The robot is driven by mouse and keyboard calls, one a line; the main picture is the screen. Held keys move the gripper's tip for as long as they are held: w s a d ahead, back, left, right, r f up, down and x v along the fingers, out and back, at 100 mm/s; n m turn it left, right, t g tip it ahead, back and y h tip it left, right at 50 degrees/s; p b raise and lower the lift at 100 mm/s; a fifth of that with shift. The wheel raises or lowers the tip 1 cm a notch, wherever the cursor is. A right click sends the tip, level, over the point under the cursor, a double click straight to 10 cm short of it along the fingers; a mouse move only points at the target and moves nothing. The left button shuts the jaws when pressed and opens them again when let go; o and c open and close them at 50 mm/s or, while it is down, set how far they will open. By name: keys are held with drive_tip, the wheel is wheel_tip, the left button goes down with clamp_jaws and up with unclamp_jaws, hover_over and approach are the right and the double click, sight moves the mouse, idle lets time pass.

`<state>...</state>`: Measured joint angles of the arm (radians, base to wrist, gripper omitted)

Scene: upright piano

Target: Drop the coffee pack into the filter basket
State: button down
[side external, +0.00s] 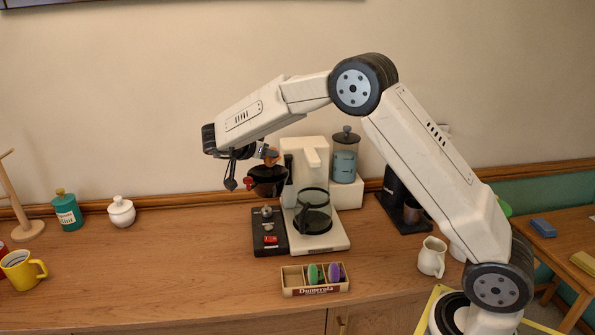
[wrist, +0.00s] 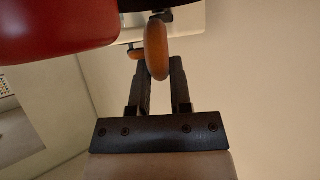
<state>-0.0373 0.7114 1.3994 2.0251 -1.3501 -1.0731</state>
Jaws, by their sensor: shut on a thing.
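My gripper (side external: 263,151) is shut on an orange-brown oval coffee pack (side external: 271,157), beside and above the dark filter basket (side external: 268,181). In the wrist view the pack (wrist: 157,50) is upright and edge-on between the fingertips (wrist: 160,68). The basket hangs left of the white coffee maker (side external: 303,152), and the pack is close above its rim. I cannot tell whether they touch. A large red surface (wrist: 55,30) fills the wrist view's upper left. The basket's inside is hidden in the side view.
A glass carafe (side external: 312,212) stands in the coffee maker. A wooden box (side external: 316,291) holds green (side external: 315,274) and purple (side external: 335,273) packs. A canister (side external: 345,160) stands right. The counter's left middle is clear.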

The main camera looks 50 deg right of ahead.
drive_tip(key=shift+f, duration=0.2)
drive_tip(key=shift+c, duration=2.3)
unclamp_jaws()
drive_tip(key=v, duration=0.8)
drive_tip(key=shift+d, duration=0.1)
